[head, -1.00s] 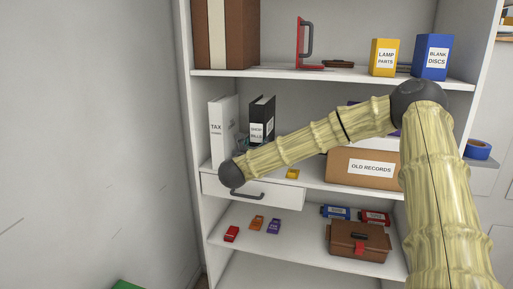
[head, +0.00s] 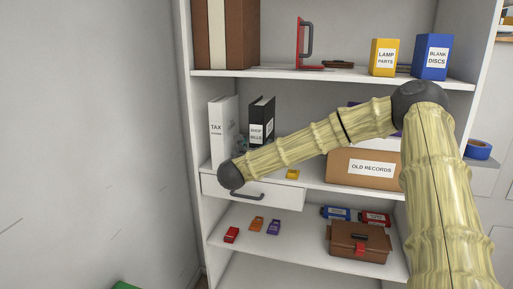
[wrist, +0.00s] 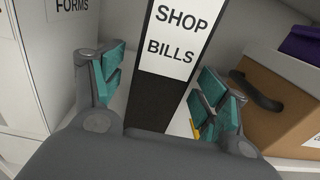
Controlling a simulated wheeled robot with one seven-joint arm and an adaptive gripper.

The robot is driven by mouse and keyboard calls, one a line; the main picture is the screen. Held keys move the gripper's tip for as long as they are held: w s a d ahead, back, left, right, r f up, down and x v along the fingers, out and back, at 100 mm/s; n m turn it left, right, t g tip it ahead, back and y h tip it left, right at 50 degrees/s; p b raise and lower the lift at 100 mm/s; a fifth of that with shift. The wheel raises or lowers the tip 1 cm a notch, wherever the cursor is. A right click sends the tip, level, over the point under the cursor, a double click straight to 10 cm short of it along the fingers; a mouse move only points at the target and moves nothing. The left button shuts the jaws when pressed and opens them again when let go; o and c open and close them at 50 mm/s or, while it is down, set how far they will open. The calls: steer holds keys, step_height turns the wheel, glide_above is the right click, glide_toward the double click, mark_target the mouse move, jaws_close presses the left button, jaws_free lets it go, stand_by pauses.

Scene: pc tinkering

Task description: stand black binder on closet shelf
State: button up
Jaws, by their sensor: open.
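The black binder (head: 262,104), labelled SHOP BILLS, stands upright on the closet's middle shelf (head: 316,182), just right of a white binder. In the wrist view the black binder (wrist: 150,108) shows its spine between the spread teal fingers of my gripper (wrist: 160,92). The fingers are open, one on each side of the spine, with visible gaps. In the head view my arm hides most of my gripper and the binder's lower part. The binder's foot is hidden in both views.
The white binder (head: 223,130) stands at the left; it also shows in the wrist view (wrist: 65,55). The OLD RECORDS box (head: 345,168) is to the right, with a small yellow item (head: 292,174) between. A drawer (head: 255,192) hangs below the shelf.

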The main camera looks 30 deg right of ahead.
steer(key=b+v, duration=0.4)
steer(key=v, duration=0.3)
steer(key=shift+s+b, duration=0.25)
steer(key=shift+b, duration=0.1)
steer(key=shift+a, duration=0.25)
